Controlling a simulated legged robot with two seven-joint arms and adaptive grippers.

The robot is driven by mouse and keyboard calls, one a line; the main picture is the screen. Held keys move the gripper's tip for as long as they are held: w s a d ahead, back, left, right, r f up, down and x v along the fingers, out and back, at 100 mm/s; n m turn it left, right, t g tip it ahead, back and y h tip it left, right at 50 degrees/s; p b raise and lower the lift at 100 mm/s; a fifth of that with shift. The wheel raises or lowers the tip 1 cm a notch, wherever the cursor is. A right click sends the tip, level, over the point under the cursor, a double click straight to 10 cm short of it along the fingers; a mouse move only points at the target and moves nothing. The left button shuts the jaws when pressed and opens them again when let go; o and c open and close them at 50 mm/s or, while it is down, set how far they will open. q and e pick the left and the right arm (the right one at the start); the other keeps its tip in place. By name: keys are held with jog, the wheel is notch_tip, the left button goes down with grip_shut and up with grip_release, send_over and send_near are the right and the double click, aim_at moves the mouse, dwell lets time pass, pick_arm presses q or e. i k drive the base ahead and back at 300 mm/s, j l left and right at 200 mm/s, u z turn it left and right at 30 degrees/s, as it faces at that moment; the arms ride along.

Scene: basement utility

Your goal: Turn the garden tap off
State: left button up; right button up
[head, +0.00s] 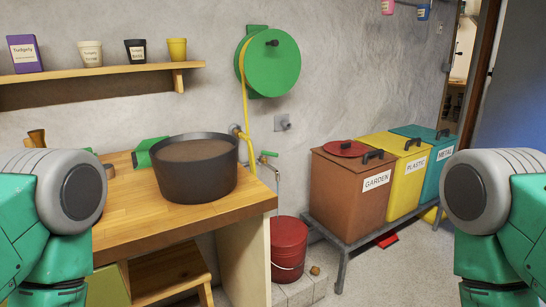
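A small tap with a green handle (269,154) stands just beyond the right edge of the wooden bench, low by the wall. A yellow hose (248,105) hangs from a green wall reel (270,62) and runs down to a brass fitting (236,130) behind the black pot. Only parts of my two arms show, at the left and right edges; neither gripper is in view.
The wooden bench (135,210) at left holds a black pot of soil (195,168). Garden (350,185), plastic (397,175) and metal (432,150) bins stand on a low rack to the right. A shelf (110,70) holds small pots. Floor is clear at lower right.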

aim_at(264, 152)
jog(key=i+l+u, duration=0.15)
jog(key=u, duration=0.3)
jog(key=i+l+u, duration=0.2)
jog(key=u, duration=0.2)
jog(key=i+l+u, duration=0.1)
jog(key=l+u, duration=0.2)
jog(key=u, duration=0.15)
jog(key=l+u, duration=0.4)
jog(key=i+j, duration=0.05)
jog(key=j, duration=0.05)
